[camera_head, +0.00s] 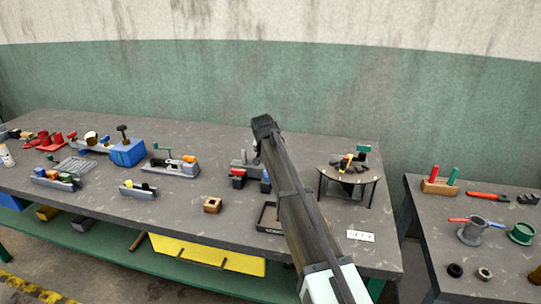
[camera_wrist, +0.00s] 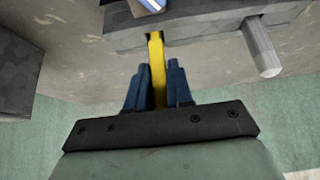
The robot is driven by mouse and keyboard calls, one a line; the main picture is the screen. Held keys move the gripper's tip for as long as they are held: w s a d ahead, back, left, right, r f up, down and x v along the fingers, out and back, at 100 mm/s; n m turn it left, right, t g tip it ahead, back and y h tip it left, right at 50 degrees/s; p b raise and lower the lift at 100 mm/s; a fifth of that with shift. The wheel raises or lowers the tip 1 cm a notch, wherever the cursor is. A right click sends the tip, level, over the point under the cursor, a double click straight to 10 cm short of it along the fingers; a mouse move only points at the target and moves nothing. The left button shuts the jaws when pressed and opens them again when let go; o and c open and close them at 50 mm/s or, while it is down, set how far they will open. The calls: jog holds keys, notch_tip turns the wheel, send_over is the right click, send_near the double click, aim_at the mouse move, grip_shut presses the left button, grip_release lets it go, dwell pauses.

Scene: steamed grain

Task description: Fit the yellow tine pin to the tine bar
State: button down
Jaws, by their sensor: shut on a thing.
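My gripper (camera_wrist: 159,68) has blue fingers and is shut on the yellow tine pin (camera_wrist: 158,72) in the wrist view. The pin's far end reaches the edge of a grey bar (camera_wrist: 205,24), which looks like the tine bar. I cannot tell whether the tip is in a hole or only against the bar. A grey round peg (camera_wrist: 261,48) sticks out of the bar to the right of the pin. In the head view my arm hides the fingers and the pin. A grey fixture (camera_head: 240,165) stands just left of my arm there.
Red and blue blocks (camera_head: 238,178) sit by the fixture. A black tray (camera_head: 268,217) lies partly behind my arm. A small round stand (camera_head: 362,174) is to the right. A wooden block (camera_head: 212,204) lies front left. Bare bench (camera_head: 170,218) shows at the front.

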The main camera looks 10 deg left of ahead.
jog(key=shift+f, duration=0.55)
dwell(0.5)
jog(key=c, duration=0.9)
grip_release()
jog(key=v, duration=1.3)
jog(key=shift+s+r, duration=0.25)
jog(key=shift+r, duration=0.1)
